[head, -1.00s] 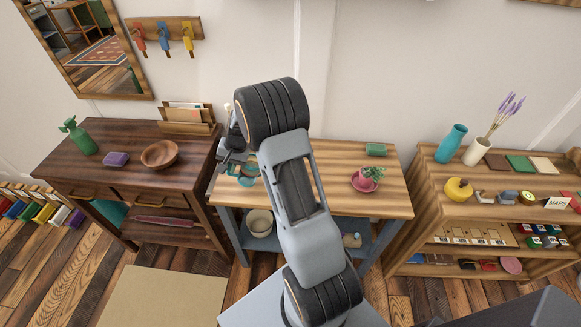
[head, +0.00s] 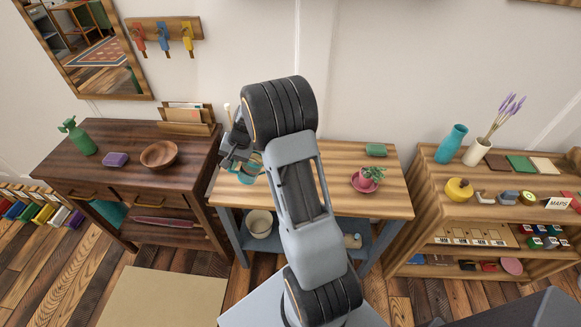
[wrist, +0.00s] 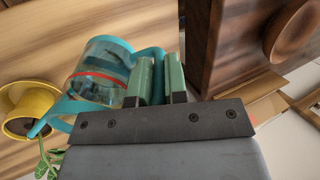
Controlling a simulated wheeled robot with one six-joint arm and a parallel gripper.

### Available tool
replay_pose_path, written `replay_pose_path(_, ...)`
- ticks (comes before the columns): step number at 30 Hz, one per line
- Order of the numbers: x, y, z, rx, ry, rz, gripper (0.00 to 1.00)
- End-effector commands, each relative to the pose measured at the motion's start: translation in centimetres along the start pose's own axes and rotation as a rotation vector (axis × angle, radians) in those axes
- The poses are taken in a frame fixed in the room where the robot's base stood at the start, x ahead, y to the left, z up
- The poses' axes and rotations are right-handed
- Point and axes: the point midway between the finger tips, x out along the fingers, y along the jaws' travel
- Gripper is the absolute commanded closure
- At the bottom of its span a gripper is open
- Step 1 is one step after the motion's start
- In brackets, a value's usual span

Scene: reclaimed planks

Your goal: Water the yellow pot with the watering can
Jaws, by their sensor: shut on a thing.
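The watering can (wrist: 103,65) has a clear body with teal trim and a red band. In the wrist view my gripper (wrist: 155,75) is shut on its teal handle. The can's teal spout reaches left toward the yellow pot (wrist: 28,112), and its tip overlaps the pot's edge in the picture; I cannot tell the height between them. Dark soil and some green leaves show at the pot. In the head view my gripper (head: 236,162) is over the left part of the light table, with a bit of teal can (head: 257,158) showing; my arm hides the yellow pot there.
The dark cabinet with a wooden bowl (head: 159,155) stands close on the left. A shelf unit (head: 440,205) stands at the right.

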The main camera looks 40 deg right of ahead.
Motion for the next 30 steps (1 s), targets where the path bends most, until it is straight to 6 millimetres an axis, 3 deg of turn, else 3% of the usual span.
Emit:
replay_pose_path(20, -1.0, 0.0, 0.0, 0.001, -0.006, -0.031, 1.00)
replay_pose_path(22, 0.2, -0.1, 0.1, -0.004, -0.005, 0.004, 1.00)
replay_pose_path(24, 2.6, -0.6, 0.4, -0.010, 0.009, 0.096, 1.00)
replay_pose_path(26, 2.3, -1.3, 0.4, -0.008, 0.024, 0.154, 1.00)
replay_pose_path(30, 4.2, -1.6, 0.4, -0.006, 0.050, 0.272, 1.00)
